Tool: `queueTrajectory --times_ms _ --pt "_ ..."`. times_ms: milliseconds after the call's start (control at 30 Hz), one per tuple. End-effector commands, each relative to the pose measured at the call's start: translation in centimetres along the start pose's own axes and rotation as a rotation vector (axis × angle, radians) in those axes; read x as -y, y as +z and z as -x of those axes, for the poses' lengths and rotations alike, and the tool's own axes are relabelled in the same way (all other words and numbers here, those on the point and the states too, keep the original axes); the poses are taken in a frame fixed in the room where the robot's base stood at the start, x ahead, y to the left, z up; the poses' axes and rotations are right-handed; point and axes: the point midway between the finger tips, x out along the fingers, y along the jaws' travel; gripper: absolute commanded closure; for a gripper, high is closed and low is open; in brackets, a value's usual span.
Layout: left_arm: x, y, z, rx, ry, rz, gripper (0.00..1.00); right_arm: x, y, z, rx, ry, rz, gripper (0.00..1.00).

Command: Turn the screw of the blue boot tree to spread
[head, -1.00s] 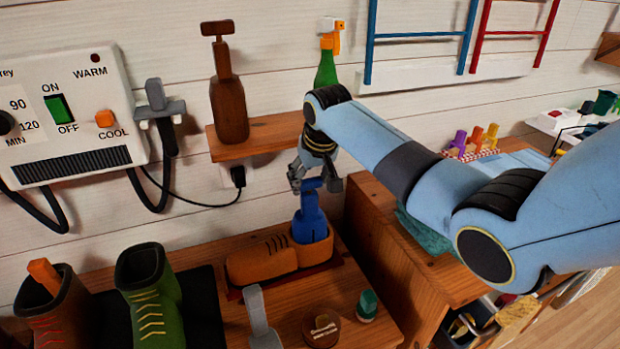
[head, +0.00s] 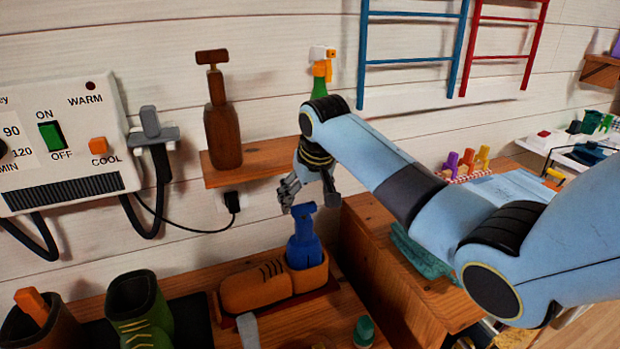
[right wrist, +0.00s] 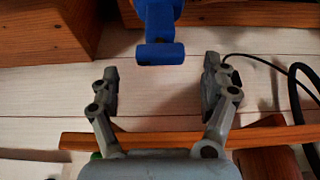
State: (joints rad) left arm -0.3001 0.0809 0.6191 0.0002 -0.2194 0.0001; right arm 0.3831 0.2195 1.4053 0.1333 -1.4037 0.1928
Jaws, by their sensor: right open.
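The blue boot tree (head: 305,250) stands upright in the opening of an orange-brown boot (head: 255,289) on the wooden bench. Its screw has a T-shaped blue handle (head: 303,209) on top, which also shows at the top centre of the right wrist view (right wrist: 160,53). My right gripper (head: 307,200) is open just above the boot tree, near the handle. In the right wrist view its two fingers (right wrist: 160,85) stand apart on either side of the handle's line, with the handle just beyond the tips and apart from them. My left gripper is not in view.
A shelf (head: 262,160) with a brown boot tree (head: 221,125) is on the wall behind. A control box (head: 60,150) with hoses hangs at left. A green boot (head: 140,310) stands left on the bench. A wooden cabinet (head: 390,280) stands close at right.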

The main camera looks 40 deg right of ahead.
Motion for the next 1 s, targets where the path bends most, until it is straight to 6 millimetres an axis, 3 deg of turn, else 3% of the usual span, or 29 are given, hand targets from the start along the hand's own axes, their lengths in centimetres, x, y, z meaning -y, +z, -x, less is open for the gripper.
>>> queueTrajectory --times_ms 200,400,833,1000 --pt "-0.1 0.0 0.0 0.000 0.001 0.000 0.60 0.0 -0.1 5.1 -0.004 0.000 0.001 0.19" --pt "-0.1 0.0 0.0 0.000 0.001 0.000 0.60 0.0 -0.1 7.9 -0.002 0.000 0.001 0.19" --pt "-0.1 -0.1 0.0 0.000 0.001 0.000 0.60 0.0 -0.1 8.6 -0.002 -0.001 0.003 0.19" --pt "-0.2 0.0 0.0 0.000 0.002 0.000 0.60 0.7 -1.5 8.7 -0.069 -0.031 0.017 0.19"
